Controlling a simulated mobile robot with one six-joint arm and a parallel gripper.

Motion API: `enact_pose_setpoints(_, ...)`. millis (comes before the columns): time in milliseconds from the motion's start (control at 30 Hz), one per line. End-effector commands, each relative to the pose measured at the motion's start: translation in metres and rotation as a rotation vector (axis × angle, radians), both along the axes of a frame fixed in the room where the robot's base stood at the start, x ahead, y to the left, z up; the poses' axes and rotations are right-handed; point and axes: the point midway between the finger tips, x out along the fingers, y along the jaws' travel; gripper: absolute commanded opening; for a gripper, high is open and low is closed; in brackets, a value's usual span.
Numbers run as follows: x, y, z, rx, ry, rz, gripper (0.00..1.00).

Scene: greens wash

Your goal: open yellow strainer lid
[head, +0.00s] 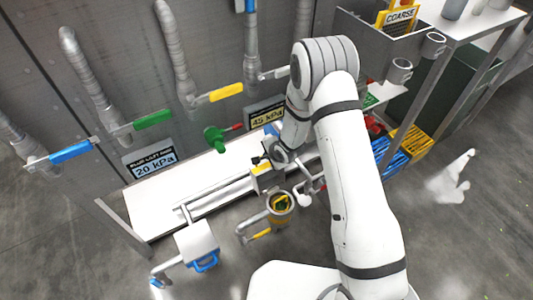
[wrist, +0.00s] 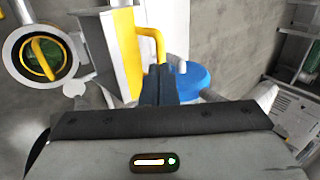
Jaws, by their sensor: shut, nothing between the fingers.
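The yellow strainer's round mouth (head: 280,201) faces up at the front of the bench in the head view. In the wrist view the round mouth (wrist: 42,57) is uncovered, with a yellow bar and something green inside. A white block with a yellow side (wrist: 125,45), seemingly its lid, stands beside the mouth. A bent yellow handle (wrist: 150,35) sticks out from it. In the head view this yellow-and-white part (head: 266,180) is partly hidden by my wrist. My gripper (wrist: 160,85) is shut and empty, its fingertips close to the handle; I cannot tell whether they touch.
A white block with a blue handle (head: 203,258) stands to the left. A blue round part (wrist: 187,82) lies just right of my fingers. Blue (head: 72,151), green (head: 152,120) and yellow (head: 226,92) levers line the wall pipes. Blue and yellow crates (head: 411,140) are at right.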

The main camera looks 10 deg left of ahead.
Motion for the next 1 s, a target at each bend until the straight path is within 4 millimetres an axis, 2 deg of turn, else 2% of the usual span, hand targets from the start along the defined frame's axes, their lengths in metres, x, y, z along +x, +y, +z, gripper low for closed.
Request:
enact_pose_setpoints(33, -0.003, -0.004, 0.014, 0.000, 0.000, -0.002, 0.00)
enact_pose_setpoints(300, -0.026, -0.027, 0.063, 0.001, -0.003, -0.001, 0.00)
enact_pose_setpoints(500, -0.040, -0.039, 0.091, 0.001, -0.002, 0.000, 0.00)
enact_pose_setpoints(667, -0.046, -0.044, 0.101, 0.001, -0.002, 0.000, 0.00)
enact_pose_setpoints(900, -0.047, -0.045, 0.102, 0.000, -0.001, 0.001, 0.00)
enact_pose_setpoints(1000, -0.045, -0.050, 0.113, -0.017, -0.011, 0.004, 0.00)
